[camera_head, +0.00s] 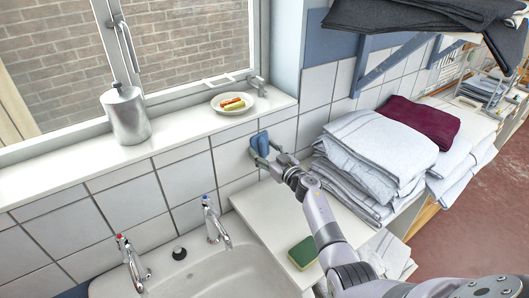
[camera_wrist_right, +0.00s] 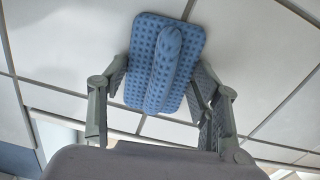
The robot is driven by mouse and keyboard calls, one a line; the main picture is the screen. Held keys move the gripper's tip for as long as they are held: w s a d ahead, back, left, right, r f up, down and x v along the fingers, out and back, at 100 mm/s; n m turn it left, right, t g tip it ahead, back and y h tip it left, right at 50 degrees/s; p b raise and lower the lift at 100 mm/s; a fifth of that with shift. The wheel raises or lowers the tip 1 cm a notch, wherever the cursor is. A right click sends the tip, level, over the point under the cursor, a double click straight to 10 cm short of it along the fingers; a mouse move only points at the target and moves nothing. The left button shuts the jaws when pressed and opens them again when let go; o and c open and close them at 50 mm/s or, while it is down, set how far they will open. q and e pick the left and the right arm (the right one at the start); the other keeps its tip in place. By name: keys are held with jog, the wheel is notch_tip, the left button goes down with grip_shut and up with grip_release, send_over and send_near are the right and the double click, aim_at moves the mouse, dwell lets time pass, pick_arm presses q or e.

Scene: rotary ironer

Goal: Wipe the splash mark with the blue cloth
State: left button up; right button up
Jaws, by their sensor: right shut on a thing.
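The blue cloth (camera_head: 260,143) is in my right gripper (camera_head: 263,154), up at the white tiled wall below the right end of the window sill. In the right wrist view the cloth (camera_wrist_right: 145,34) is a dotted blue pad with a raised ridge, and the fingers of my right gripper (camera_wrist_right: 162,88) are shut on it from both sides. The pad's flat face is toward the tiles; I cannot tell for certain whether it touches them. No splash mark shows on the visible tiles; any part behind the cloth is hidden. My left gripper is not in view.
A sink with two taps (camera_head: 215,222) is below left. A green sponge (camera_head: 303,252) lies on the white counter (camera_head: 262,222). Folded linens (camera_head: 375,150) are stacked at right, below a shelf. A plate of food (camera_head: 232,105) and a metal dispenser (camera_head: 126,115) stand on the sill.

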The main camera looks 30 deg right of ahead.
jog(key=d, duration=0.3)
jog(key=shift+w+d+b, duration=0.3)
jog(key=shift+w+d, duration=0.05)
jog(key=shift+d, duration=0.05)
jog(key=shift+r, duration=0.1)
jog(key=shift+s+a+p, duration=0.2)
jog(key=shift+a+p, duration=0.4)
jog(key=shift+a, duration=0.45)
jog(key=shift+s+a+p, duration=0.15)
jog(key=shift+a+p, duration=0.45)
jog(key=shift+a, duration=0.45)
